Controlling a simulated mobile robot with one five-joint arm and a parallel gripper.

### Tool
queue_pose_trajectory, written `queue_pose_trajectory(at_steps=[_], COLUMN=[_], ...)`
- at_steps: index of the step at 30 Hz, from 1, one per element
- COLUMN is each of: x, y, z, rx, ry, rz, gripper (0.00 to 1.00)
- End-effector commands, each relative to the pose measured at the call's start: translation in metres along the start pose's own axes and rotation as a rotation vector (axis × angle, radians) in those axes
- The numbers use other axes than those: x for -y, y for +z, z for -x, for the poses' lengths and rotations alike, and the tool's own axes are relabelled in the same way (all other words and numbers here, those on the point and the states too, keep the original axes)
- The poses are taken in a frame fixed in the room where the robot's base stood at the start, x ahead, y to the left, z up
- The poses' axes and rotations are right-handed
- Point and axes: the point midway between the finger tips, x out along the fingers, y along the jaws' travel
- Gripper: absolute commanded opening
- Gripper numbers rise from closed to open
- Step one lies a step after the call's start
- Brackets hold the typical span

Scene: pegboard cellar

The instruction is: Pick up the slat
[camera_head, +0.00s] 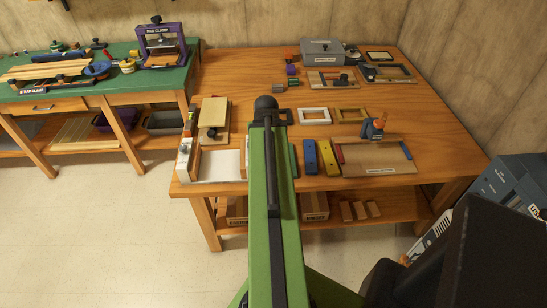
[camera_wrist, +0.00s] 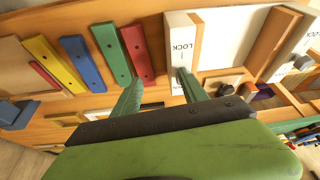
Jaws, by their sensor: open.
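Several slats with dark holes lie side by side on the wooden table: a yellow slat (camera_wrist: 55,62), a blue slat (camera_wrist: 83,63), a green slat (camera_wrist: 110,53) and a red slat (camera_wrist: 137,54). The head view also shows the yellow slat (camera_head: 328,158), the blue slat (camera_head: 310,157) and part of the green one (camera_head: 294,160); my arm hides the red one. My gripper (camera_wrist: 160,80) is open and empty. In the wrist view its left fingertip overlaps the red slat's near end and its right fingertip overlaps a white LOCK block. The head view hides the gripper behind my arm.
The white LOCK block (camera_wrist: 183,45) stands close beside the red slat. A white panel (camera_head: 218,166) lies at the table's front left. A tan board with a clamp (camera_head: 378,158) lies right of the slats. Small frames (camera_head: 314,115) lie behind them.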

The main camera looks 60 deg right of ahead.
Motion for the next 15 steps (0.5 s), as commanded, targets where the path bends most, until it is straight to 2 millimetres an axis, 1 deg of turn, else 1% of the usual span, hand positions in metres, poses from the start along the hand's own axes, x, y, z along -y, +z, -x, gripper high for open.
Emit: queue_pose_trajectory(at_steps=[1, 3, 4, 6, 10, 13, 15], x=[-0.022, -0.040, -0.044, -0.048, -0.048, -0.048, -0.048], y=[0.000, -0.001, -0.001, -0.001, -0.001, 0.000, 0.000], z=[0.002, 0.003, 0.003, 0.004, -0.002, -0.016, -0.031], rx=[-0.011, -0.023, -0.026, -0.030, -0.029, -0.029, -0.028], ry=[0.013, 0.024, 0.026, 0.029, 0.029, 0.029, 0.028], rz=[-0.030, -0.052, -0.058, -0.063, -0.062, -0.061, -0.061], gripper=[0.51, 0.51, 0.51, 0.51, 0.51, 0.51, 0.51])
